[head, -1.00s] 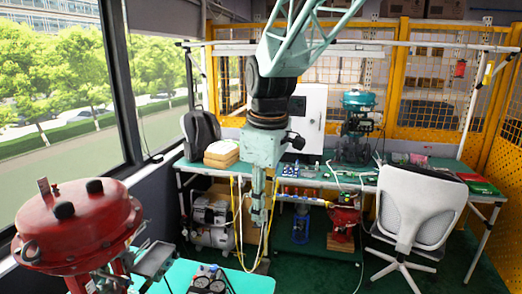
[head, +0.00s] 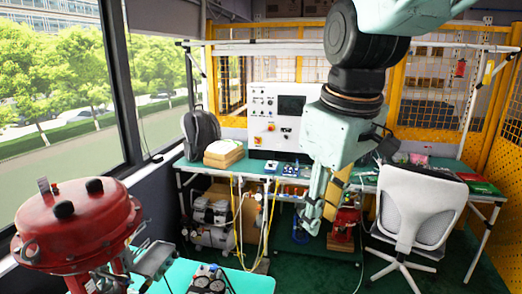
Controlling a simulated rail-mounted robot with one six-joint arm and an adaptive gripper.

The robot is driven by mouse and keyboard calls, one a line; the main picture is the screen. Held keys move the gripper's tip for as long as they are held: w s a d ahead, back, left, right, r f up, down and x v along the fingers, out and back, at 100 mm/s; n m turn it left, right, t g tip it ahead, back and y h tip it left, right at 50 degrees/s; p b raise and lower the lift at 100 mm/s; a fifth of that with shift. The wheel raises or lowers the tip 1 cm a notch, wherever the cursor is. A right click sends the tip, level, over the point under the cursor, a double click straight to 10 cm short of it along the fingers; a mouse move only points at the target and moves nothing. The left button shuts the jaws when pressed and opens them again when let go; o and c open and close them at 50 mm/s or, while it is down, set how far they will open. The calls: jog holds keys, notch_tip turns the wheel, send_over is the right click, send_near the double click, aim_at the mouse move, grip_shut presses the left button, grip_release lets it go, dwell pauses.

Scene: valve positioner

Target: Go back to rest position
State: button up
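My gripper (head: 318,216) hangs pointing down in front of the workbench, right of the picture's middle. Its fingers are small and seen at an angle, so I cannot tell whether they are open or shut, and no held object can be made out. My arm comes in from the top right. The red valve actuator (head: 76,228) with black caps stands at the lower left, well apart from the gripper. A grey box (head: 157,260) sits beside it.
A workbench (head: 225,172) runs along the back, with a white control panel (head: 266,104), a backpack (head: 201,133) and a stack (head: 223,153) on it. A white chair (head: 420,205) stands right. A teal table (head: 250,284) is at the front. Green floor lies between.

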jog(key=s+d+m, duration=0.4)
jog(key=s, duration=0.6)
jog(key=s+d+f+m+t, duration=0.1)
jog(key=s+d+m, duration=0.3)
jog(key=s, duration=0.7)
jog(key=shift+s+d+f, duration=0.15)
jog(key=shift+s+d, duration=0.15)
jog(key=shift+d, duration=0.15)
jog(key=shift+a, duration=0.1)
